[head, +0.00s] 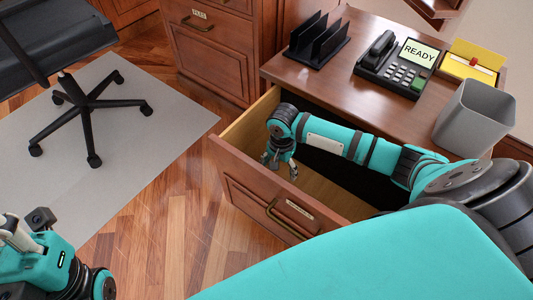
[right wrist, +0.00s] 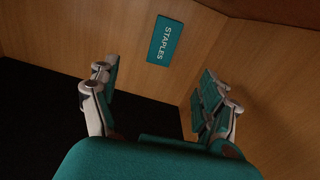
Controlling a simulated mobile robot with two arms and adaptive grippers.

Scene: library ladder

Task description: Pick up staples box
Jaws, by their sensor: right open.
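The staples box (right wrist: 165,41) is a small teal box with white STAPLES lettering, lying on the wooden drawer floor near a side wall in the right wrist view. I cannot make it out in the head view. My right gripper (right wrist: 160,95) is open and empty, its two fingers apart, with the box ahead of them and not between them. In the head view my right gripper (head: 280,165) reaches down into the open drawer (head: 262,205). My left gripper (head: 18,235) is partly in view at the lower left, away from the drawer; its jaws are unclear.
The desk top above the drawer holds a black file sorter (head: 318,42), a phone (head: 390,65) with a READY screen, a yellow box (head: 472,62) and a grey bin (head: 478,118). An office chair (head: 75,90) stands on a grey mat (head: 150,135).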

